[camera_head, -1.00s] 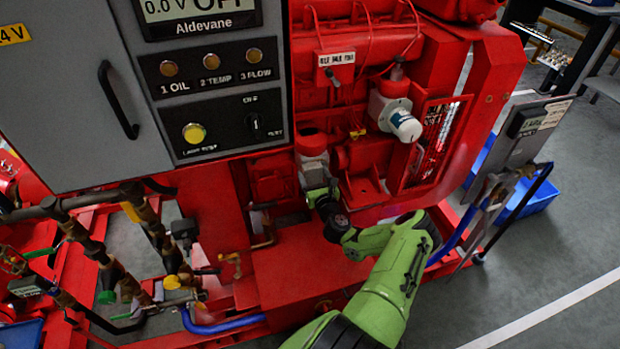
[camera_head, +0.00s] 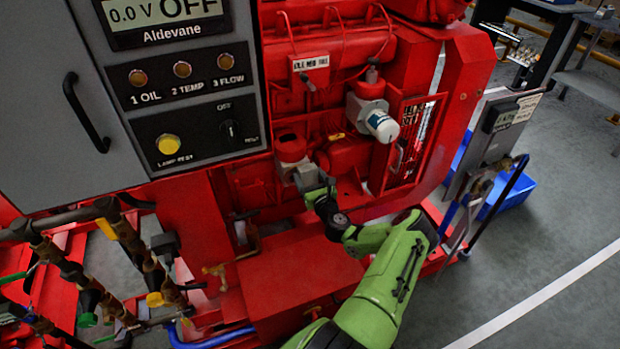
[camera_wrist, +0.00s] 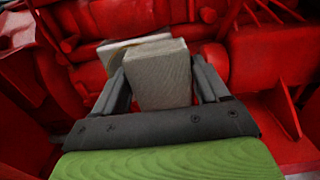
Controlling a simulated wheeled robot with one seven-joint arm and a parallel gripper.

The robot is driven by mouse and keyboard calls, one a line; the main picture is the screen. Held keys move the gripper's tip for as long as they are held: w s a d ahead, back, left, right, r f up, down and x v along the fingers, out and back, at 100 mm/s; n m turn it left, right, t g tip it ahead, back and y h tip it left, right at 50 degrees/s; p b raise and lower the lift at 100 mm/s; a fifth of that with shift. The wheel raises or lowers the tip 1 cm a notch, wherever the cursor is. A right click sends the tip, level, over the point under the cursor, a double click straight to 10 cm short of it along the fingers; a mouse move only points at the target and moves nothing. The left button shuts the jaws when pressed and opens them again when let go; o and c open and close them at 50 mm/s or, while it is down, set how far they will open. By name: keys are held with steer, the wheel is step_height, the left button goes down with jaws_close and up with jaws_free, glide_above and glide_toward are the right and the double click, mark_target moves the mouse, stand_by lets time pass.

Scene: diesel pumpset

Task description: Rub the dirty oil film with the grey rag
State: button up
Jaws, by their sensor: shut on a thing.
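My gripper (camera_wrist: 160,85) is shut on the grey rag (camera_wrist: 160,72), a pale grey folded block between its two dark fingers in the wrist view. In the head view my gripper (camera_head: 312,182) is at the red engine, just below a red-topped cylindrical part. The rag there is small and mostly merged with the grey shapes around the gripper. I cannot make out the dirty oil film in either view. I cannot tell whether the rag touches the engine.
A grey control cabinet (camera_head: 45,125) stands at the left. A white filter (camera_head: 381,125) and a mesh guard (camera_head: 408,140) lie right of the gripper. Brass-valved pipes (camera_head: 130,250) fill the lower left. A blue bin (camera_head: 515,195) and a grey panel stand are at the right, beside open floor (camera_head: 560,240).

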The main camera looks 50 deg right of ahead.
mark_target(287, 176)
steer(key=shift+w+a+p, duration=0.2)
steer(key=shift+w+a, duration=0.35)
steer(key=shift+a, duration=0.35)
steer(key=shift+w+a+p, duration=0.2)
steer(key=shift+w+a, duration=0.3)
steer(key=shift+a, duration=0.45)
steer(key=shift+w+a+p, duration=0.2)
steer(key=shift+w+a, duration=0.35)
steer(key=shift+a, duration=0.35)
steer(key=shift+s, duration=0.1)
steer(key=shift+p+v, duration=1.15)
steer(key=shift+v, duration=1.8)
steer(key=p+v, duration=0.1)
steer(key=v, duration=0.2)
steer(key=shift+p, duration=0.35)
